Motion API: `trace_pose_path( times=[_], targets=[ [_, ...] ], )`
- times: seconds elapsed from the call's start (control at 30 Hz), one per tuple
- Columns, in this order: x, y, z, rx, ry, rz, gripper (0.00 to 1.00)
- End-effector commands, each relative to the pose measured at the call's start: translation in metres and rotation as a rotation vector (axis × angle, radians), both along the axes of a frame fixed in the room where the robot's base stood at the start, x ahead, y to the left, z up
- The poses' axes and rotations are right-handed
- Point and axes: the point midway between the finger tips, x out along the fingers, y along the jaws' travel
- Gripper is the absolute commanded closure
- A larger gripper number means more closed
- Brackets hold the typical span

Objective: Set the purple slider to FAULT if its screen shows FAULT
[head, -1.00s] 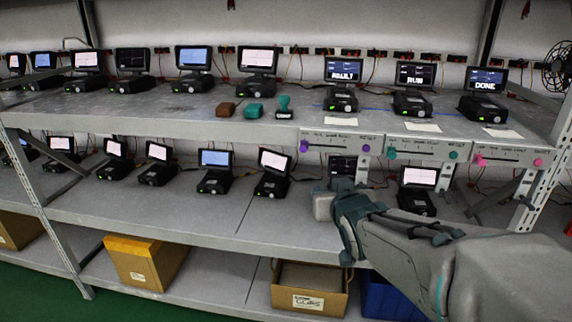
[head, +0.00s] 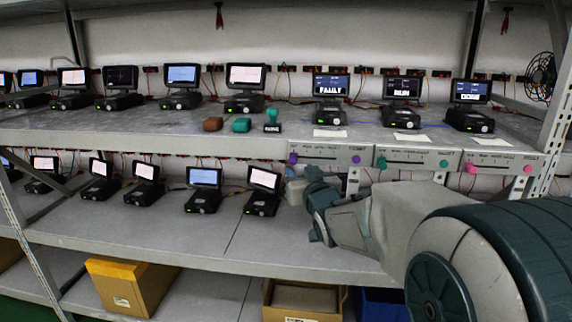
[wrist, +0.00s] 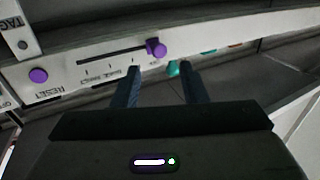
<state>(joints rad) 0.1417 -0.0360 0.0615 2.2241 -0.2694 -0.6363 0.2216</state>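The purple slider's panel (head: 325,153) is on the shelf's front edge. Its purple slider knob (head: 293,158) is at the left end of the slot, and a round purple button (head: 356,159) is at the right. In the wrist view the knob (wrist: 157,48) is at the slot's right end and the button (wrist: 38,76) is at left. My gripper (wrist: 160,75) is open and empty, its fingers apart just short of the knob, not visibly touching. In the head view my gripper (head: 294,187) is just below the panel; its fingertips are unclear.
A teal-knob panel (head: 416,159) and a pink-knob panel (head: 500,163) continue to the right. A brown block (head: 212,124), teal block (head: 241,125) and teal-handled stamp (head: 272,120) lie on the upper shelf.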

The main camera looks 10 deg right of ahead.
Motion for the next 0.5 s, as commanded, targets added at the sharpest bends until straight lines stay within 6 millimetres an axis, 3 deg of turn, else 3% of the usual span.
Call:
trace_pose_path(
  times=[0.2,0.5],
  targets=[
    [0.035,0.003,0.0,0.0,0.001,0.0,0.61],
    [0.055,0.004,0.0,-0.001,0.001,0.0,0.61]
  ],
)
